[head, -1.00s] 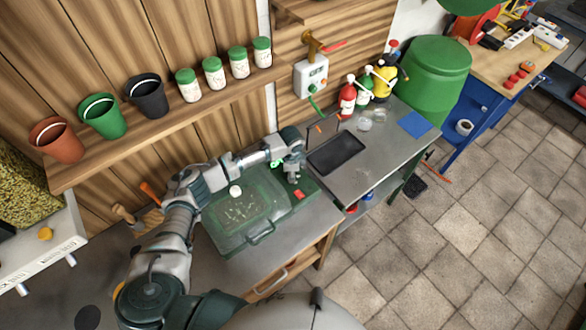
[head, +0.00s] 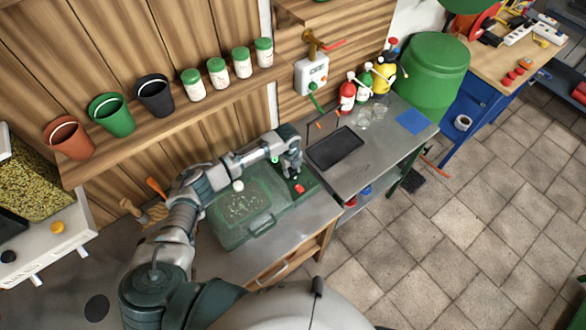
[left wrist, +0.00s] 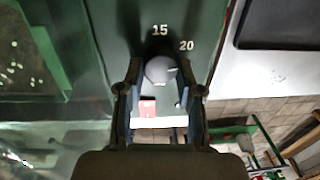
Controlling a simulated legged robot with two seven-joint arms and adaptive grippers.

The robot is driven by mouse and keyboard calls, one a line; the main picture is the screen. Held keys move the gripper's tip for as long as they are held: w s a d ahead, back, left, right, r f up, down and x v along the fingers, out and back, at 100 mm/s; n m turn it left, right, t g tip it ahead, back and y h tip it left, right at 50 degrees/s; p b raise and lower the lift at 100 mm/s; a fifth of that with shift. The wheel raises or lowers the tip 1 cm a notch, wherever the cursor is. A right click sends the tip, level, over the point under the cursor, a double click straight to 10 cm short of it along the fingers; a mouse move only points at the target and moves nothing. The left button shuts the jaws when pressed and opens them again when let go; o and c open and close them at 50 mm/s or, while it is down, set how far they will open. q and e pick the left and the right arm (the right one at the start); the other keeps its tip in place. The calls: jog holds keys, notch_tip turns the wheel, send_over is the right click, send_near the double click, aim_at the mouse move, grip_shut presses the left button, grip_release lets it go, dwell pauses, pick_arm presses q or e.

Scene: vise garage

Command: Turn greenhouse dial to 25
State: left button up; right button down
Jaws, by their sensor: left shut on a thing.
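The greenhouse (head: 240,215) is a green box with a clear lid and a handle, standing on the workbench. Its dial (left wrist: 160,70) is a round grey knob on the green panel, seen in the left wrist view with the numbers 15 and 20 printed above it. My left gripper (left wrist: 160,85) is shut on the dial, a finger on each side; it also shows over the panel in the head view (head: 294,172). A light mark on the knob points right, below the 20. A red switch (left wrist: 147,107) sits below the dial. The number 25 is not visible. My right gripper is not in view.
A dark tray (head: 335,147) lies on the grey bench right of the greenhouse. Spray bottles (head: 347,95) and a green barrel (head: 432,70) stand behind it. A shelf with pots and jars (head: 195,85) runs along the wall. The tiled floor at right is mostly clear.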

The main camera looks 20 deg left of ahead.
pick_arm(q)
jog(key=m, duration=0.2)
jog(key=a+m, duration=0.1)
jog(key=m, duration=0.2)
jog(key=shift+f+b, duration=0.1)
jog(key=shift+b, duration=0.25)
jog(key=shift+w+d+m, duration=0.1)
jog(key=shift+m, duration=1.1)
jog(key=shift+w, duration=0.1)
jog(key=shift+r, duration=0.2)
jog(key=o, duration=1.1)
jog(key=shift+o, duration=0.3)
jog(key=shift+w+f, duration=0.15)
jog(key=shift+f, duration=0.05)
jog(key=shift+r, duration=0.1)
notch_tip(320, 180, up, 12)
jog(key=shift+a+f, duration=0.2)
jog(key=shift+a, duration=0.15)
